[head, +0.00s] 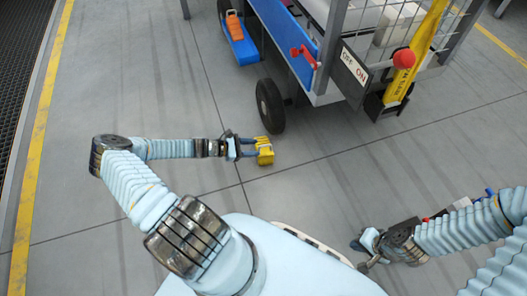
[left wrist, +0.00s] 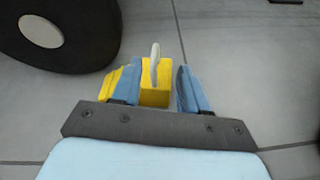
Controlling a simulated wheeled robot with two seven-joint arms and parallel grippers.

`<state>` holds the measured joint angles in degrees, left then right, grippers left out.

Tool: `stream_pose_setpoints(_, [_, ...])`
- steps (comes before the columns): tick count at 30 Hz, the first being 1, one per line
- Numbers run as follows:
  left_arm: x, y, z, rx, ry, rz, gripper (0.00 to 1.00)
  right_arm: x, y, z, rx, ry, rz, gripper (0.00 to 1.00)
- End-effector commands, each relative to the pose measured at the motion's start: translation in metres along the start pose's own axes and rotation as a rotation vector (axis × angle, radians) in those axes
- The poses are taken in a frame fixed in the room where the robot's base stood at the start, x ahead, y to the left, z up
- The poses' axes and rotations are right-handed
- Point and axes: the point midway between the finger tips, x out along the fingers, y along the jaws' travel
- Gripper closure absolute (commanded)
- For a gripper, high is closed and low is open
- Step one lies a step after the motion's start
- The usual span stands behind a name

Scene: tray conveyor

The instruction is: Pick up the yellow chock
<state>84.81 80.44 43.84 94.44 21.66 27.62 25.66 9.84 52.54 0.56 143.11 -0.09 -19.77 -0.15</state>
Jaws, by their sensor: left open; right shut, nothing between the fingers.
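The yellow chock (head: 265,151) lies on the grey floor just below the cart's black wheel. My left gripper (head: 254,148) is open and low at the chock, its two blue fingers reaching onto it from the left. In the left wrist view the chock (left wrist: 155,88) shows between the fingers, with a pale upright handle on it. Yellow also shows left of the left finger, and a narrow gap shows beside the right finger. Whether either finger touches the chock I cannot tell. My right gripper (head: 364,252) is shut and empty at the lower right, far from the chock.
The cart's black wheel (head: 270,106) stands close above the chock and also shows in the left wrist view (left wrist: 65,35). The cart (head: 325,98) has a red knob (head: 403,58) and a red handle (head: 303,53).

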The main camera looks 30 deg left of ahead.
Motion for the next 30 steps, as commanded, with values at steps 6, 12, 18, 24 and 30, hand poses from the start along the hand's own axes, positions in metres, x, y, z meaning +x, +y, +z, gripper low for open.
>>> stream_pose_setpoints(6, [0.016, 0.001, -0.001, 0.001, 0.0, 0.0, 0.56, 0.004, 0.001, 0.0, 0.0, -0.001, -0.001, 1.0])
stream_pose_setpoints(12, [0.048, 0.005, -0.003, 0.002, -0.001, -0.002, 0.56, 0.011, 0.003, 0.001, -0.001, -0.003, -0.002, 1.0])
stream_pose_setpoints(18, [0.06, 0.006, -0.002, 0.001, 0.002, 0.0, 0.56, 0.012, 0.003, 0.001, -0.001, -0.003, -0.003, 1.0])
stream_pose_setpoints(24, [0.059, 0.005, -0.002, 0.001, 0.002, 0.0, 0.7, 0.012, 0.003, 0.001, -0.001, -0.003, -0.003, 1.0])
stream_pose_setpoints(30, [0.059, 0.005, -0.002, 0.001, 0.002, -0.001, 1.0, 0.012, 0.003, 0.001, -0.001, -0.003, -0.003, 1.0])
